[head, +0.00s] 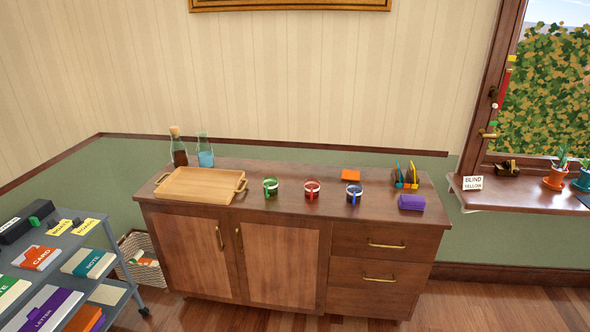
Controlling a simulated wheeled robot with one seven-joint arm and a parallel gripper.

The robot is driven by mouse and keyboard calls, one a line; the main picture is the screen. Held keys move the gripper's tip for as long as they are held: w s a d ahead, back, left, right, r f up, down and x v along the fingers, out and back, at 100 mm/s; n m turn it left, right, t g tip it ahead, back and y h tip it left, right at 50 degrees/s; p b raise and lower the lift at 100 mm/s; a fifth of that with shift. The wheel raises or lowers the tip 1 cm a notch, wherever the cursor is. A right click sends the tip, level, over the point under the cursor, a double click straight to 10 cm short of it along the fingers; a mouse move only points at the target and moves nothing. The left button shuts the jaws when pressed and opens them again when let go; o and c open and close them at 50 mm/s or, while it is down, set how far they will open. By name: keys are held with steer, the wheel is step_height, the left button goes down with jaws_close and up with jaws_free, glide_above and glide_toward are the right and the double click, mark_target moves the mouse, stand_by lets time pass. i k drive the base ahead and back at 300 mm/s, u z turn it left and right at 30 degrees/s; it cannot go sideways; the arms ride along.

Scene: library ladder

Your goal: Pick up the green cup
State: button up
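The green cup (270,188) stands upright on top of the wooden cabinet (330,211), just right of the wooden tray. A red cup (312,189) and a blue cup (353,193) stand to its right in a loose row, apart from it. The green cup looks like dark glass or has dark contents, with green at its rim and side; the details are small. My gripper is not in view.
A wooden tray (200,186) with handles is close left of the green cup. Two bottles stand behind the tray. An orange block (350,175), a purple block (411,202) and a small rack (406,175) are at right. A grey cart (60,243) stands at lower left.

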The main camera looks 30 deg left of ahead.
mark_target(270, 188)
steer(key=u, duration=0.65)
steer(key=i, duration=1.35)
steer(key=u, duration=2.25)
steer(key=i, duration=1.1)
steer(key=u, duration=0.65)
